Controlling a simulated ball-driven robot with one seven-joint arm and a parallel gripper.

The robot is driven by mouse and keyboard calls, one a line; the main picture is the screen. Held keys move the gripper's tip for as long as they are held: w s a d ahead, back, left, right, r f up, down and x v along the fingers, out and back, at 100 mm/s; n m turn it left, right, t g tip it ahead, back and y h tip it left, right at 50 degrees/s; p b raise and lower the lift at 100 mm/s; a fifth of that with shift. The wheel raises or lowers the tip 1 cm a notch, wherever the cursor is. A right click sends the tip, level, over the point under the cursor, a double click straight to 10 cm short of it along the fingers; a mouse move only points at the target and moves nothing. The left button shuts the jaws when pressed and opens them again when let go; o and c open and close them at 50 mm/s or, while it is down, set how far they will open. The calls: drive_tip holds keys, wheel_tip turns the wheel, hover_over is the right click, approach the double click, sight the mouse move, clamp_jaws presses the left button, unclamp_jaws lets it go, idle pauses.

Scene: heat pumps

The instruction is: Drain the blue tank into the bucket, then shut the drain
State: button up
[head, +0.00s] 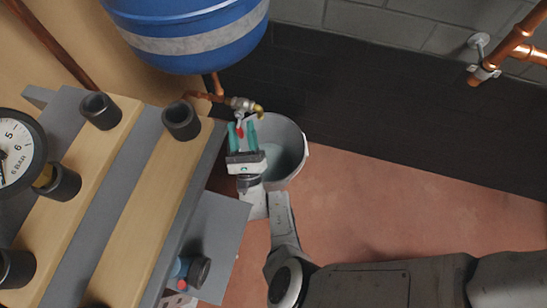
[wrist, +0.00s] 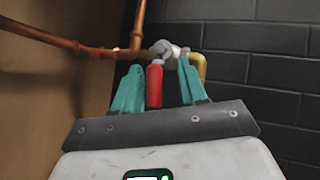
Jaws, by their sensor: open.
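The blue tank (head: 190,30) with a grey band hangs at the top of the head view. Below it, a copper pipe leads to the drain valve (head: 242,104) with a brass spout (head: 258,110). The valve's red handle (wrist: 154,86) points down in the wrist view, between the two teal fingers of my gripper (wrist: 158,82). The fingers are open, one on each side of the handle, with gaps visible. In the head view my gripper (head: 243,138) is over the near-left part of the grey bucket (head: 292,128). The bucket stands under the spout, and pale liquid appears inside.
A wood-and-grey unit (head: 130,190) with black pipe stubs and a pressure gauge (head: 15,155) fills the left. Copper pipes (head: 515,50) are fixed to the dark block wall at upper right. The reddish floor (head: 400,205) right of the bucket is clear.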

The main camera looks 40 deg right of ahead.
drive_tip(key=shift+s+d+r+n+y, duration=0.15)
drive_tip(key=shift+s+n+y, duration=0.05)
drive_tip(key=shift+n+y, duration=0.9)
drive_tip(key=shift+s+d+r+n+y, duration=0.2)
drive_tip(key=shift+n+y, duration=0.7)
drive_tip(key=shift+n, duration=0.4)
drive_tip(key=shift+s+d+r+n+y, duration=0.1)
drive_tip(key=shift+s+n+y, duration=0.1)
drive_tip(key=shift+n+y, duration=0.9)
drive_tip(key=s+r+n+g+y+p, duration=0.3)
drive_tip(key=s+n+g+p, duration=0.35)
drive_tip(key=s+p, duration=0.65)
drive_tip(key=a+r+n+y+p, duration=0.7)
drive_tip(key=r+n+y+p, duration=0.25)
drive_tip(key=r+n, duration=0.2)
drive_tip(key=s+r+n+g+y+p, duration=0.3)
drive_tip(key=s+r+n+g+p, duration=0.3)
drive_tip(key=n+g+p, duration=0.3)
drive_tip(key=shift+d+r+n, duration=0.25)
drive_tip(key=shift+r+n, duration=0.2)
drive_tip(key=shift+n, duration=0.55)
drive_tip(key=shift+s+g, duration=0.1)
drive_tip(key=shift+g, duration=0.15)
